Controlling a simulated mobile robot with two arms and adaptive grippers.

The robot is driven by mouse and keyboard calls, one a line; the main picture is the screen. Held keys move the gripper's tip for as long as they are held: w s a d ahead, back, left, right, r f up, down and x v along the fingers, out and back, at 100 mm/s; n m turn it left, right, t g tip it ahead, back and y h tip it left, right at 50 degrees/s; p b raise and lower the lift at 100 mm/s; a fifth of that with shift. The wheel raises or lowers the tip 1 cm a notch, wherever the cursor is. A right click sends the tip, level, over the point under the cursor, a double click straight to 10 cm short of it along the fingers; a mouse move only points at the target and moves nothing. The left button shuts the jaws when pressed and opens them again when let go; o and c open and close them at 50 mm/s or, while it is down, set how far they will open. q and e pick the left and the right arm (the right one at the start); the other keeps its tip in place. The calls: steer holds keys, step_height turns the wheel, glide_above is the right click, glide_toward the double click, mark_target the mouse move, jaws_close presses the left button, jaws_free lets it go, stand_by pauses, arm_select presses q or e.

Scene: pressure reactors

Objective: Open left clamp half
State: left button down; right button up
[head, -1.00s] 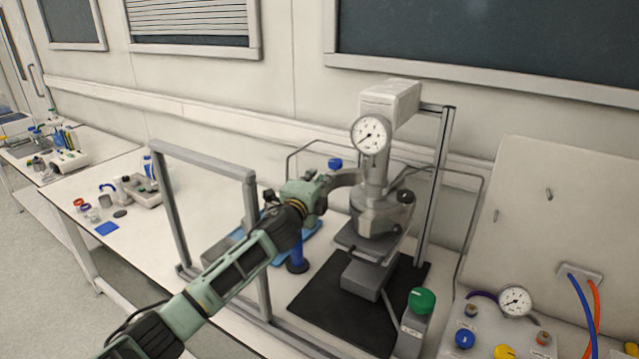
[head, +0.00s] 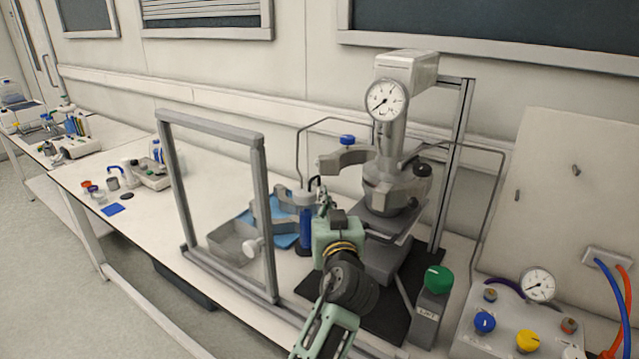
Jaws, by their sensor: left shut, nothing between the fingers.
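The pressure reactor (head: 392,185) stands on the bench with a round gauge (head: 386,101) on its upper part. A grey curved clamp half (head: 345,160) sticks out to the left of the reactor neck, swung away from it. My left gripper (head: 324,197) is in front of and below the clamp half, seen from behind, and appears apart from it. It is shut and empty. Its fingers are small and partly hidden by the gripper body. A dark knob (head: 423,169) shows on the reactor's right side. My right gripper is out of view.
A grey upright frame (head: 262,210) stands left of my arm. Behind it are a metal tray (head: 232,243) and a blue cylinder (head: 306,229). A green knob (head: 437,279) and a gauge panel (head: 470,345) are at the right. The bench left of the frame has free room.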

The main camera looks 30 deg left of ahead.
arm_select(q)
steer(key=p, duration=0.5)
glide_toward(317, 162)
steer(key=x, duration=0.2)
steer(key=shift+a, duration=0.1)
steer(key=shift+f, duration=0.1)
steer(key=shift+w+a+m+t+h+b, duration=0.5)
steer(key=shift+w+a+m+h+b, duration=0.15)
steer(key=shift+w+a+h, duration=0.2)
steer(key=shift+w+a+m+h, duration=0.25)
steer(key=shift+w+a+h, duration=0.1)
steer(key=shift+w+a, duration=0.1)
steer(key=shift+d, duration=0.2)
